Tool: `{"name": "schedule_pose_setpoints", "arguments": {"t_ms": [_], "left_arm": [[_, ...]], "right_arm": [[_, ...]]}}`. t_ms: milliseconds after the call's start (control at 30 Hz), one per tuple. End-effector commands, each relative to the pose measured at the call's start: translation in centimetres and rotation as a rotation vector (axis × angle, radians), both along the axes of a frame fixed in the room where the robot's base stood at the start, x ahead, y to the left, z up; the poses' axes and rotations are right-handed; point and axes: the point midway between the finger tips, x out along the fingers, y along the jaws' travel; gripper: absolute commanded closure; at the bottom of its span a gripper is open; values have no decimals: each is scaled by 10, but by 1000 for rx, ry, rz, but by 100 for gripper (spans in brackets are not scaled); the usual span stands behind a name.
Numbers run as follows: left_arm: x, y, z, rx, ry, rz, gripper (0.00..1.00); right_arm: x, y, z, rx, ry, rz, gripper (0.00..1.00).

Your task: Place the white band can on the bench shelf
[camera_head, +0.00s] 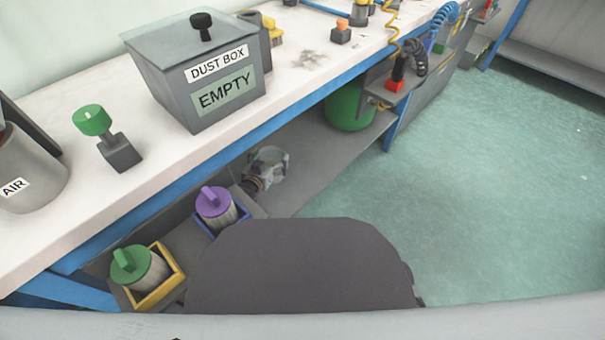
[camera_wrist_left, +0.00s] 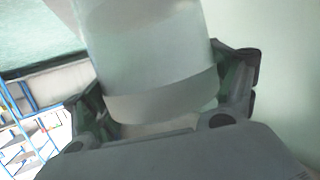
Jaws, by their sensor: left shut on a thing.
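My left gripper (camera_wrist_left: 165,92) shows in the left wrist view, its fingers closed on both sides of a pale whitish-grey can (camera_wrist_left: 145,45). A slightly different band runs around the can near the fingers. The can's far end is cut off by the picture's top edge. Neither the gripper nor the held can shows clearly in the head view. The grey bench shelf (camera_head: 335,145) is under the white workbench (camera_head: 300,62). My right gripper does not show.
A green-lidded can (camera_head: 138,268) and a purple-lidded can (camera_head: 216,206) sit in low coloured trays. A pale-and-brown item (camera_head: 265,168) and a green bin (camera_head: 349,108) occupy the shelf area. A dust box (camera_head: 200,75) stands on the bench. Open floor (camera_head: 480,180) lies right.

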Motion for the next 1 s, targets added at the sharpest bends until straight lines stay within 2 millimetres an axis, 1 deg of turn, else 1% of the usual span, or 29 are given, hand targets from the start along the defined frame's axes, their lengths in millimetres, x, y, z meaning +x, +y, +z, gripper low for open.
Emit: {"name": "schedule_pose_setpoints", "arguments": {"t_ms": [100,300,767,867,1000], "left_arm": [[3,-14,-7,4,-2,-37,41],[4,-26,-15,8,-3,-68,41],[5,-28,-18,7,-3,-74,41],[4,-28,-21,8,-2,-74,41],[4,-28,-32,8,-1,-74,41]], "right_arm": [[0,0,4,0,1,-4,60],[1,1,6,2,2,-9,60],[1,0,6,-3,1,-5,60],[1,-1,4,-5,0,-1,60],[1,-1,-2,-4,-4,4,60]]}}
